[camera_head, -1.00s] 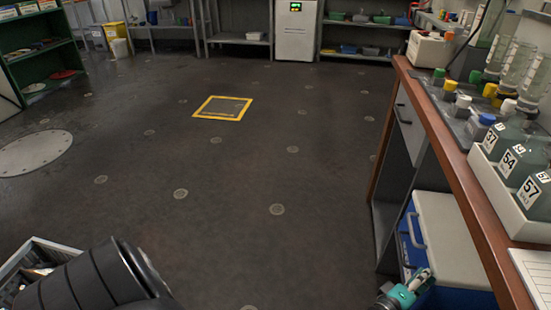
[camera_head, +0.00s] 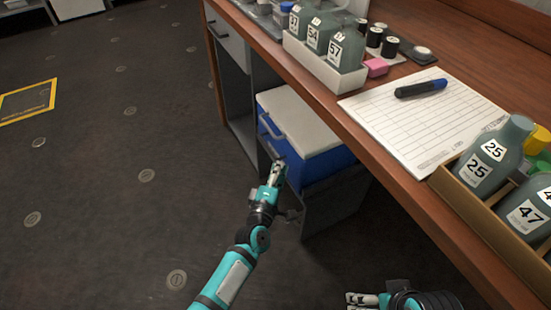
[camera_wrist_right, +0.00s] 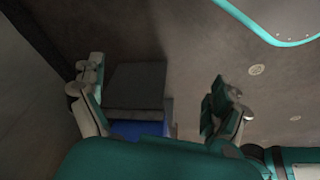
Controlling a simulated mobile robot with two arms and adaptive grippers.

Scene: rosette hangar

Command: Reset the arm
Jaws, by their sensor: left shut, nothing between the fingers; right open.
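My left arm reaches up from the lower middle of the head view. Its teal gripper (camera_head: 278,170) is shut and empty, in front of the blue cool box's handle side; whether it touches the box I cannot tell. My right gripper (camera_head: 362,299) shows only in part at the bottom edge. In the right wrist view its fingers (camera_wrist_right: 160,100) stand wide apart with nothing held between them. Beyond them are a grey surface and a patch of blue, partly hidden by the gripper body.
The blue cool box (camera_head: 327,166) with a white lid stands under the wooden bench (camera_head: 400,190). On the bench are a white bottle rack (camera_head: 322,68), a notepad (camera_head: 415,122) with a marker, a pink block (camera_head: 375,67) and a bottle crate (camera_head: 470,215). Open floor lies left.

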